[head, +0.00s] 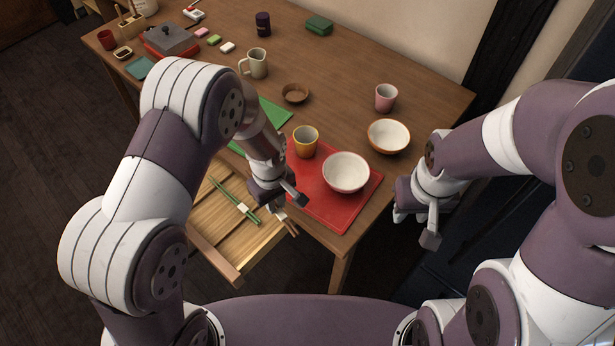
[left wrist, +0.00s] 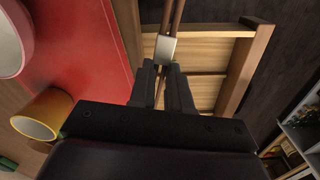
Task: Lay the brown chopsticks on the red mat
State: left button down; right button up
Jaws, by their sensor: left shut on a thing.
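The brown chopsticks (head: 290,227), a pair with a pale band, are held in my left gripper (head: 277,210). In the left wrist view, the gripper (left wrist: 163,85) is shut on the chopsticks (left wrist: 178,14) close to their white band. They hang over the open drawer, just off the table's front edge. The red mat (head: 313,193) lies on the table to the right of this gripper, and also shows in the left wrist view (left wrist: 85,45). My right gripper (head: 410,217) is empty, its fingers apart, off the table's right end.
A white bowl (head: 346,173) and a yellow cup (head: 305,141) stand on the red mat. Green chopsticks (head: 242,206) lie in the open wooden drawer (head: 222,257). A green mat (head: 272,113), an orange-rimmed bowl (head: 388,137) and a pink cup (head: 385,97) are nearby.

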pick_arm(q)
jog(key=shift+m, duration=0.5)
jog(key=d+r, duration=0.1)
jog(key=d, duration=0.1)
jog(key=d+r, duration=0.1)
jog(key=d, duration=0.2)
jog(key=d+r, duration=0.1)
jog(key=d, duration=0.2)
jog(key=shift+w, duration=0.4)
jog(key=d+r+n, duration=0.1)
jog(key=d+r, duration=0.3)
jog(key=d, duration=0.2)
jog(key=n+p, duration=0.1)
jog(key=n, duration=0.2)
send_over(289, 200)
notch_tip(289, 200, down, 6)
jog(key=shift+f, duration=2.4)
jog(key=c, duration=1.1)
grip_release()
jog(key=shift+m, duration=0.3)
jog(key=shift+r, duration=0.1)
